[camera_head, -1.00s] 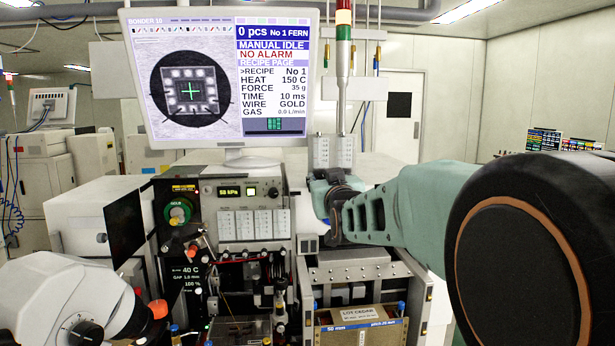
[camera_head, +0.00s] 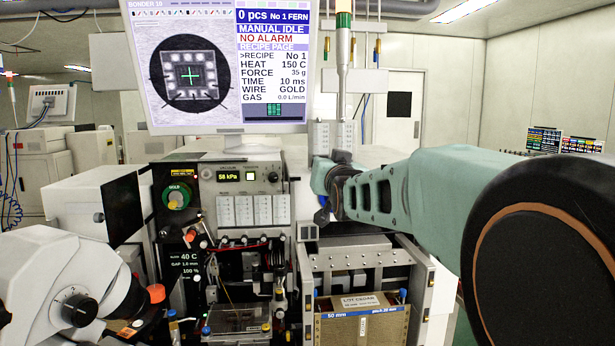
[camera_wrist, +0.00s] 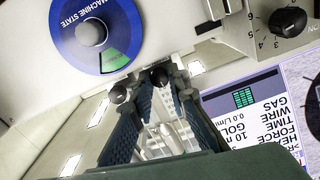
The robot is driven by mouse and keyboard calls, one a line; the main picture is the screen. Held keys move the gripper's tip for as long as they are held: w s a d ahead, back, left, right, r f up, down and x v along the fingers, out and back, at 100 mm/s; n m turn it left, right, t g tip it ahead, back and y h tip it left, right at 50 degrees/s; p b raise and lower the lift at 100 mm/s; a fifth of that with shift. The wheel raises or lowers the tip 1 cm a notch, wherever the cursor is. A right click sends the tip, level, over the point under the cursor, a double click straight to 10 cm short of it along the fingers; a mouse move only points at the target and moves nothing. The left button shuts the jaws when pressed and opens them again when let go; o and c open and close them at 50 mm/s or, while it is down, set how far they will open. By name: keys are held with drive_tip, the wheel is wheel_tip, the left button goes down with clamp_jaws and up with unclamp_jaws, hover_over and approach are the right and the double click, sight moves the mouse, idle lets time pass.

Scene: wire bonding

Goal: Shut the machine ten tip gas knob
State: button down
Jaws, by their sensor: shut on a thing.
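In the wrist view, my gripper (camera_wrist: 163,82) has its two dark blue ribbed fingers closed in around a small black knob (camera_wrist: 158,77). I cannot read a label that marks either as the tip gas knob. Pale grey parts show between the fingers farther down. In the head view, my wrist (camera_head: 335,182) hangs right of the machine's control panel (camera_head: 243,190), and the fingertips cannot be made out. The monitor (camera_head: 220,65) shows GAS 0.0 L/min.
A blue MACHINE STATE dial (camera_wrist: 95,35) is close at the upper left of the wrist view. A scaled dark knob (camera_wrist: 287,20) is at upper right. A brown lot box (camera_head: 362,325) sits below my arm; a white microscope (camera_head: 60,285) stands at left.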

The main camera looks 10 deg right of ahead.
drive_tip(key=shift+m+b, duration=0.35)
drive_tip(key=shift+m, duration=0.35)
drive_tip(key=c, duration=1.8)
unclamp_jaws()
drive_tip(key=shift+c, duration=0.2)
drive_tip(key=shift+r, duration=0.1)
wheel_tip(320, 180, up, 10)
